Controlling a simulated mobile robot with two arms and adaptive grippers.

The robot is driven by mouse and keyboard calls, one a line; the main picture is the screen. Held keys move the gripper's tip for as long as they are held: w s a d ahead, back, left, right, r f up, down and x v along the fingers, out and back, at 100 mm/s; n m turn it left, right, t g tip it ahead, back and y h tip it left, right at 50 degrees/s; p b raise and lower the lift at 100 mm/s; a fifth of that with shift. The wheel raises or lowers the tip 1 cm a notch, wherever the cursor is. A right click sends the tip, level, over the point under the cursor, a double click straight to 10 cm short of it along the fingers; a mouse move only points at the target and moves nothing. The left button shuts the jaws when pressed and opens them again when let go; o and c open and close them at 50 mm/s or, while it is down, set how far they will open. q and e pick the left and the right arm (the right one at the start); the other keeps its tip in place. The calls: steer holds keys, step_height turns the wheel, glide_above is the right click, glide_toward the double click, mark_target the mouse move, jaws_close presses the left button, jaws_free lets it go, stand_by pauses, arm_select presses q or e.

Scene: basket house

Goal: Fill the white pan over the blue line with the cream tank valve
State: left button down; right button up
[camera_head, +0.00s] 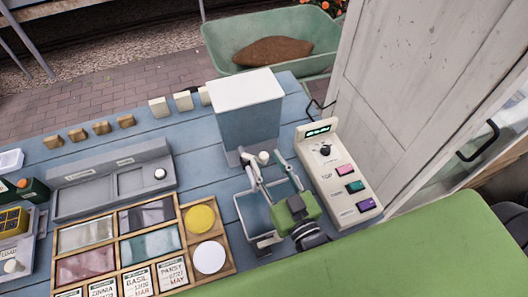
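The tank (248,120) is a blue-grey box with a white top at the back middle of the blue bench. A small cream valve knob (263,157) shows low on its front. My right gripper (264,160) is open, its two fingers spread on either side of the knob; I cannot tell whether either touches it. A white-rimmed pan (238,207) with a bluish inside stands below the tank, partly hidden by the gripper. I cannot make out a blue line or the water level. My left gripper is not in view.
A cream control box (338,172) with coloured buttons stands close to the right of the gripper. A wooden divided tray (186,255) with a yellow and a white disc lies left of the pan. A grey two-bay tray (110,180) sits behind it. A green surface (400,245) is in front.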

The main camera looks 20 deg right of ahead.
steer(key=shift+w+a, duration=0.1)
steer(key=shift+w, duration=1.35)
jaws_close()
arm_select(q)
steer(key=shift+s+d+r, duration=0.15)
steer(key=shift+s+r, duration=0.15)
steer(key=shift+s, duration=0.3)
